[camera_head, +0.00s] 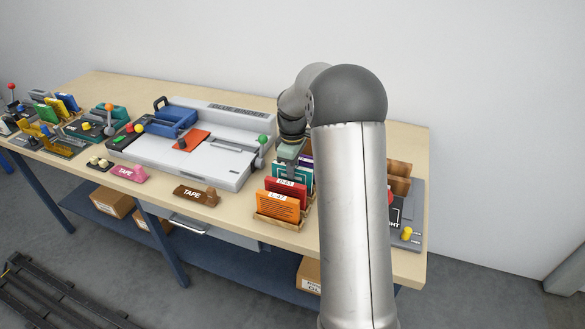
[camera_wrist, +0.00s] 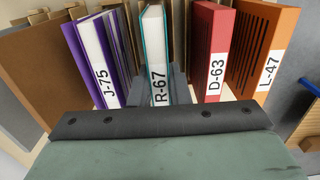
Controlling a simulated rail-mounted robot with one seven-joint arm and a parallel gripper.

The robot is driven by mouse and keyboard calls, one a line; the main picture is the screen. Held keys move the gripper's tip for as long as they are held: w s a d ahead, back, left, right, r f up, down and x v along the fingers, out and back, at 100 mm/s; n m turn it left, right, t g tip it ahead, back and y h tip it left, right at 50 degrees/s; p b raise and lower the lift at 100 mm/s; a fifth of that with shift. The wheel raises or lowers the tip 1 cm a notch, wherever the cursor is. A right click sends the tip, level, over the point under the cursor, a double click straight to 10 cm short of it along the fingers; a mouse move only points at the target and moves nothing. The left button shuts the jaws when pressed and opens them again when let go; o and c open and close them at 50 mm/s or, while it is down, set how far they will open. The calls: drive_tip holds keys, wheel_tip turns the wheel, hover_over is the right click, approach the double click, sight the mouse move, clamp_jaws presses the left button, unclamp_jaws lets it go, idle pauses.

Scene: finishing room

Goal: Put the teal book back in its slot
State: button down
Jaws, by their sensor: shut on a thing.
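The teal book (camera_head: 278,172), labelled R-67, is upright between the purple book and the red book in the rack. It also shows in the wrist view (camera_wrist: 159,85), spine toward me. My gripper (camera_head: 288,155) is above the rack and shut on the teal book, with grey fingers (camera_wrist: 158,95) on either side of it. The wooden rack (camera_head: 262,219) holds the books in a row. The slot below the teal book is hidden, so I cannot tell how deep the book sits.
The purple book J-75 (camera_wrist: 92,50) is on one side, the red book D-63 (camera_wrist: 213,50) and orange book L-47 (camera_wrist: 265,45) on the other. Bare tabletop (camera_head: 225,222) lies between the rack and a brown tape dispenser (camera_head: 195,195).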

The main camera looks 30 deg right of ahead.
drive_tip(key=shift+f+b, duration=0.4)
drive_tip(key=shift+f, duration=0.25)
drive_tip(key=c, duration=1.6)
unclamp_jaws()
drive_tip(key=shift+c, duration=0.2)
drive_tip(key=shift+r, duration=0.1)
drive_tip(key=shift+r+p, duration=3.85)
drive_tip(key=shift+r, duration=1.6)
